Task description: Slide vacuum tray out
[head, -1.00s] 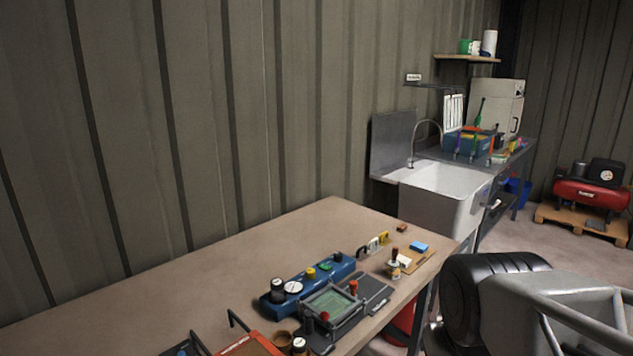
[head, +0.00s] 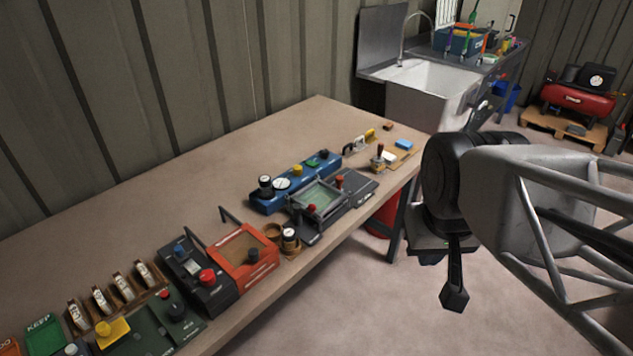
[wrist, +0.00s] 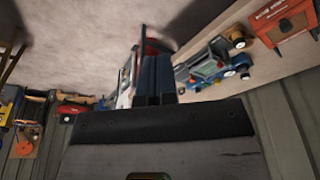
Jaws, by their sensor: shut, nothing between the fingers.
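A grey framed unit with a pale green panel (head: 318,197) and red knobs lies on the workbench (head: 345,120), near its front edge. It may be the vacuum tray; no label I can read settles that. A dark flat plate (head: 352,187) lies against its right side. A long blue unit with gauges and coloured knobs (head: 297,180) stands just behind it. My gripper (head: 454,300) hangs shut and empty off the bench's front edge, to the right of the tray-like unit and apart from it. In the wrist view my gripper's dark fingers (wrist: 155,75) are together.
An orange-framed box (head: 243,255) and a black box with a red button (head: 197,278) stand left along the bench. A small board with a knob and blue block (head: 395,155) is at its right end. A white sink (head: 430,80) is beyond.

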